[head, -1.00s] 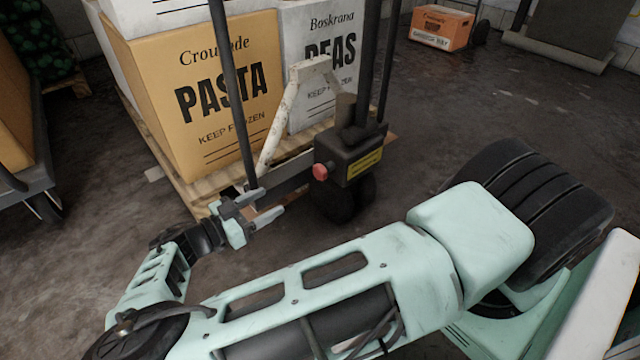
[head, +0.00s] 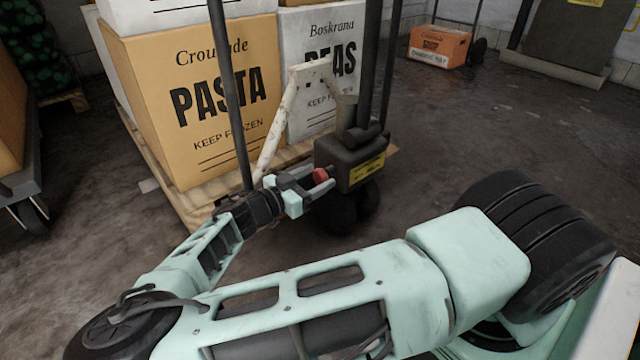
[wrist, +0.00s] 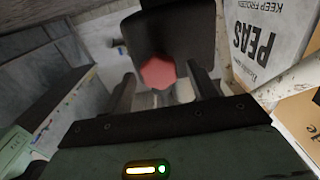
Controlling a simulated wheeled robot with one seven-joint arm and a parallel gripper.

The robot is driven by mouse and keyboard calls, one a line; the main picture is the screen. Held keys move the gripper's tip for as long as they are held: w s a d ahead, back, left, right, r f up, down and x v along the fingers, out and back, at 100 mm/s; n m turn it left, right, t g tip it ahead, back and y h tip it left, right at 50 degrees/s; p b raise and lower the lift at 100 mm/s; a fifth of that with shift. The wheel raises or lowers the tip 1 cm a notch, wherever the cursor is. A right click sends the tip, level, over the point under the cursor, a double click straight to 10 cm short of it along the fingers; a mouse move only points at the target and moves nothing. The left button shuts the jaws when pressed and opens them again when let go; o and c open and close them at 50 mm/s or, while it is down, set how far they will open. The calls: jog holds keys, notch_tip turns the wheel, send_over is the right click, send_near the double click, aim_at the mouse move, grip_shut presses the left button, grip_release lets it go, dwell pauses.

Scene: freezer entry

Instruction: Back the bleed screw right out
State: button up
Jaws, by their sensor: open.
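The bleed screw has a red knob-like head (head: 320,175) on the side of the dark pump block (head: 350,160) of a pallet jack. In the wrist view the red head (wrist: 158,73) shows a faceted outline in front of the dark block (wrist: 172,35). My gripper (head: 321,182) is open, its fingers reaching toward the block with the red head between or just beyond their tips. In the wrist view my gripper's (wrist: 163,90) dark fingers stand on either side of the head, with a gap showing. I cannot tell whether the fingertips reach past the head.
The pallet jack's dark upright bars (head: 230,100) and whitish bracket (head: 280,125) stand close to my gripper. Behind them are a PASTA box (head: 185,75) and a PEAS box (head: 315,40) on a wooden pallet (head: 195,205). An orange crate (head: 440,45) stands far back. Open floor lies right of the block.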

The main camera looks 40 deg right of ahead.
jog(key=shift+d, duration=1)
jog(key=c, duration=1)
jog(key=shift+r+n+p, duration=0.15)
jog(key=shift+n+p, duration=0.15)
jog(key=shift+p, duration=0.05)
